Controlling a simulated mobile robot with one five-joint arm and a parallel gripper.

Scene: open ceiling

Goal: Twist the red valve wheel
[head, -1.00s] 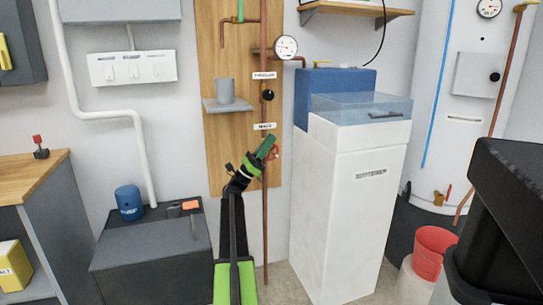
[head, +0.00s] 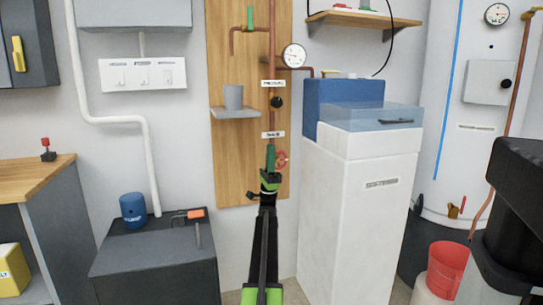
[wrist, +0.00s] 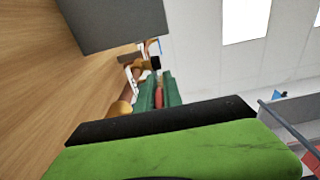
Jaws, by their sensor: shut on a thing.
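The red valve wheel (head: 282,159) is on the copper pipe on the wooden board, just below a small white label. My gripper (head: 270,156) reaches up to it from below, its green fingers upright at the wheel's left side and hiding part of it. In the wrist view, the red wheel (wrist: 158,97) shows between the two green fingers (wrist: 160,90), which are shut on its rim. The far side of the wheel is hard to make out there.
A grey shelf with a cup (head: 233,97) sticks out above left of the wheel. A black knob (head: 277,102) and a pressure gauge (head: 294,55) are higher on the pipework. A white softener cabinet (head: 362,220) stands close on the right.

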